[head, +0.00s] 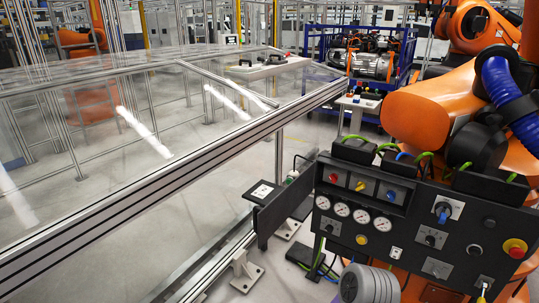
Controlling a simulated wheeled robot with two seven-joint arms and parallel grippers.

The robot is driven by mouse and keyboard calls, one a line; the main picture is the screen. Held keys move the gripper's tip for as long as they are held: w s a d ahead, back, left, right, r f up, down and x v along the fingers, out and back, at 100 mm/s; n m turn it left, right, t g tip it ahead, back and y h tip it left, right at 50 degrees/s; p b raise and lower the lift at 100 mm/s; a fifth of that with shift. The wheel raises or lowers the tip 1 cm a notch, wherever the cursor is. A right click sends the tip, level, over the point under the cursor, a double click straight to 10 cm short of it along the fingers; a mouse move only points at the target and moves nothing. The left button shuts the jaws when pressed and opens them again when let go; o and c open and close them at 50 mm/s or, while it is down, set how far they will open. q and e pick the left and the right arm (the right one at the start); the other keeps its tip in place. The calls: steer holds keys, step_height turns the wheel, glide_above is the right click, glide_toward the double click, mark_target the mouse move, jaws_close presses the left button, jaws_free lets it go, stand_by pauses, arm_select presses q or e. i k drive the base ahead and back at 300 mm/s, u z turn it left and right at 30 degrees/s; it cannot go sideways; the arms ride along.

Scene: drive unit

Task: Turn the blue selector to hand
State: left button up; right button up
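A dark control panel (405,222) stands at the lower right. On its upper right part, a blue selector knob (443,212) sits on a pale square plate; its handle looks roughly upright, but it is too small to read any position marks. A smaller blue knob or button (391,195) is in a row with a red one (333,177) and a yellow one (360,185). A dark selector (430,240) sits on a plate below the blue selector. Neither of my grippers is in view, and nothing touches the panel's front.
Several round white gauges (361,216) and a red-and-yellow emergency stop (515,248) are on the panel. A grey ribbed motor (369,285) stands before its lower left. An orange robot arm (430,110) is behind it. A railed fence (150,190) fills the left.

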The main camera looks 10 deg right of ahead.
mark_target(391, 194)
steer(key=z, duration=1.3)
